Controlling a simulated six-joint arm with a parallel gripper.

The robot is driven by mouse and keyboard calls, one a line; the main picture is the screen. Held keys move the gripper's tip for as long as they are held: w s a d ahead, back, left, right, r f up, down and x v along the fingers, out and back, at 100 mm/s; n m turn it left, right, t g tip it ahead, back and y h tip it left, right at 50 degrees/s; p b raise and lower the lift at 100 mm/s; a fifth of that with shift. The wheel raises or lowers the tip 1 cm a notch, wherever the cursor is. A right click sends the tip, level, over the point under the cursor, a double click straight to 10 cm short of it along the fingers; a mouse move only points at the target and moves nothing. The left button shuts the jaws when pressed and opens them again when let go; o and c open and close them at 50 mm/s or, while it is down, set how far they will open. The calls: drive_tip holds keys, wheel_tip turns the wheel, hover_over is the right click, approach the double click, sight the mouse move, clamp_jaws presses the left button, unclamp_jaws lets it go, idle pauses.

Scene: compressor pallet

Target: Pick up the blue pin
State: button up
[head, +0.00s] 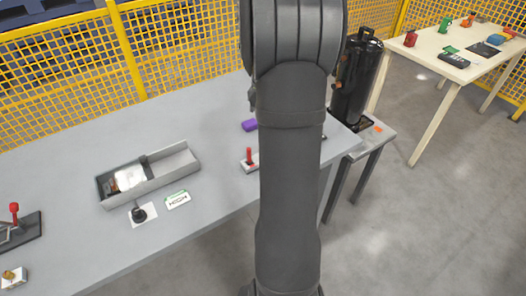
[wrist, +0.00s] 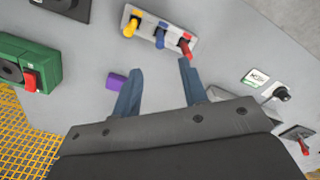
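The blue pin (wrist: 160,40) stands in a pale holder (wrist: 146,31) in the wrist view, between a yellow pin (wrist: 131,25) and a red pin (wrist: 185,42). My gripper (wrist: 160,67) is open and empty, its two fingers apart. In the wrist picture its fingertips lie just below the holder, with the blue pin above the gap between them. The height of the fingers over the holder is hard to tell. In the head view the red pin (head: 249,155) shows, while my arm hides the blue pin and my gripper.
A purple block (wrist: 116,81) lies left of the fingers. A green box with a red switch (wrist: 30,82) stands farther left. In the head view, a grey bin (head: 172,163) and a white label card (head: 177,199) are on the table. A black tank (head: 357,80) stands right.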

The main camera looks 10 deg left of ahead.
wheel_tip(320, 180, down, 14)
drive_tip(key=shift+a+r, duration=0.15)
drive_tip(key=shift+r, duration=0.1)
clamp_jaws()
idle(0.3)
